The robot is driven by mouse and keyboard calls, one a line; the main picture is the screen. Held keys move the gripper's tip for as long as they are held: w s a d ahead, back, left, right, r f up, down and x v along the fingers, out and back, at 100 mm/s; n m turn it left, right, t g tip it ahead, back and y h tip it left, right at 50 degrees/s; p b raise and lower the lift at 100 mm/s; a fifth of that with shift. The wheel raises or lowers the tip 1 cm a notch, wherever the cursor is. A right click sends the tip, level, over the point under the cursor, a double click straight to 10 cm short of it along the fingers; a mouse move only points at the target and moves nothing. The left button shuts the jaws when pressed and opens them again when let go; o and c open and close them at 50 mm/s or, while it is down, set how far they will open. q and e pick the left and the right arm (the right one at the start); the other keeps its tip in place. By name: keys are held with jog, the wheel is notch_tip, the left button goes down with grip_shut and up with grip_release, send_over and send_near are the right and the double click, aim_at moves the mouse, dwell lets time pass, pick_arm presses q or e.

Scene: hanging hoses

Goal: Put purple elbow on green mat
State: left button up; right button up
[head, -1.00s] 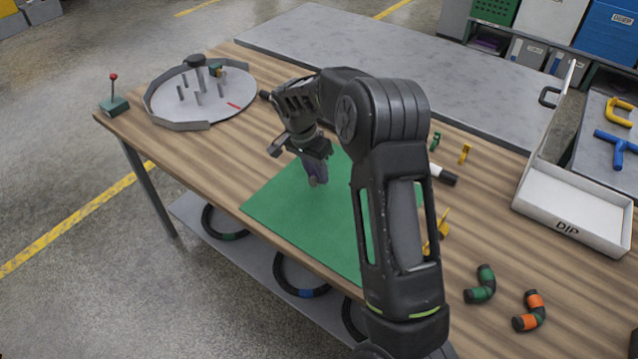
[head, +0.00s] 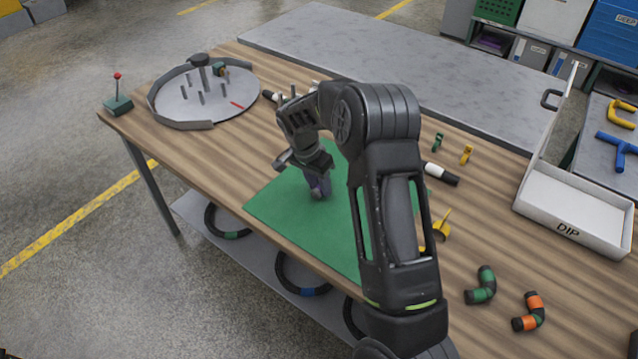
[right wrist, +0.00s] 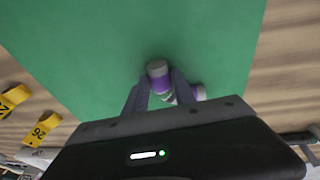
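The purple elbow (head: 320,191) is a short bent pipe piece with pale grey ends; the purple shows best in the right wrist view (right wrist: 159,83). My right gripper (head: 316,174) is over the green mat (head: 280,205), with its fingers down around the elbow. In the right wrist view the two fingers (right wrist: 160,88) lie against both sides of the elbow and look closed on it. The elbow is at or just above the mat's surface; whether it touches I cannot tell. My left gripper is in neither view.
A green-banded elbow (head: 481,285) and an orange-banded elbow (head: 529,311) lie at the right front. A white tray marked DIP (head: 567,229) stands at the right. A round fixture with pegs (head: 203,95) stands at the far left. Yellow tags lie beside the mat.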

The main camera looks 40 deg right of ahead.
jog(key=o, duration=0.3)
jog(key=shift+r, duration=0.15)
jog(key=b+v, duration=0.2)
jog(key=v, duration=0.9)
jog(key=shift+r, duration=0.4)
